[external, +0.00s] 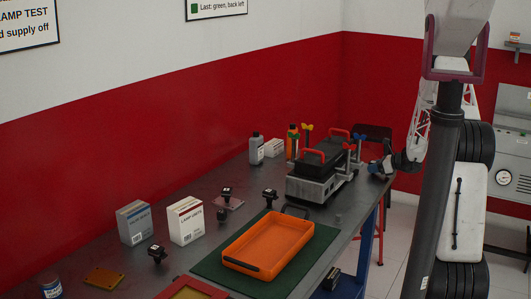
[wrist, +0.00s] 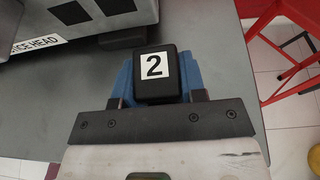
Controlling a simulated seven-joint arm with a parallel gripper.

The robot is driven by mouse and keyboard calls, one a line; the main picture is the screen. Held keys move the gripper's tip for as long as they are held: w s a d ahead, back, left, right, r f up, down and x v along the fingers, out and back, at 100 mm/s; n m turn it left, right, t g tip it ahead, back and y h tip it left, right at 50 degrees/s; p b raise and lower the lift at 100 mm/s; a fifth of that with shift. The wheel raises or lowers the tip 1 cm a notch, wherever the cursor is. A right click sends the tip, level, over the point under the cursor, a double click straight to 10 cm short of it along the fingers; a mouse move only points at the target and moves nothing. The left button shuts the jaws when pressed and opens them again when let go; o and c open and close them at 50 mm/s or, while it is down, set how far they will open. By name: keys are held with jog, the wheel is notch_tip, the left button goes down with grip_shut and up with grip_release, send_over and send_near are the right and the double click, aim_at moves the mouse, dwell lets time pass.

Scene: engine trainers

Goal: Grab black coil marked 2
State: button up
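The black coil marked 2 (wrist: 156,76) is in the wrist view, a black block with a white "2" label facing the camera. My gripper (wrist: 157,88) has its blue fingers on either side of the coil. The coil hides the inner faces of the fingers, so I cannot tell whether they press on it or stand slightly apart. In the external view my gripper (external: 377,167) is low at the far right edge of the grey table (external: 335,225), beyond the engine unit. The coil is too small and covered there to make out clearly.
The engine unit (external: 318,170), with red handles, stands left of my gripper. Its grey side also shows in the wrist view (wrist: 95,15). An orange tray (external: 268,245) sits on a green mat. Several small black parts and boxes stand farther left. A red stool (wrist: 275,45) stands beyond the table edge.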

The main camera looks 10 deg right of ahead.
aim_at(374, 162)
jog(key=c, duration=0.4)
jog(key=shift+r, duration=0.1)
jog(key=shift+r, duration=0.45)
notch_tip(374, 162, up, 3)
jog(key=shift+s+f, duration=0.1)
jog(key=shift+f, duration=0.1)
jog(key=s+a, duration=0.1)
jog(key=s, duration=0.4)
jog(key=s+a+r, duration=0.1)
jog(key=s, duration=0.4)
jog(key=s+a, duration=0.2)
jog(key=s, duration=0.3)
jog(key=shift+s+r, duration=0.1)
jog(key=shift+r, duration=0.05)
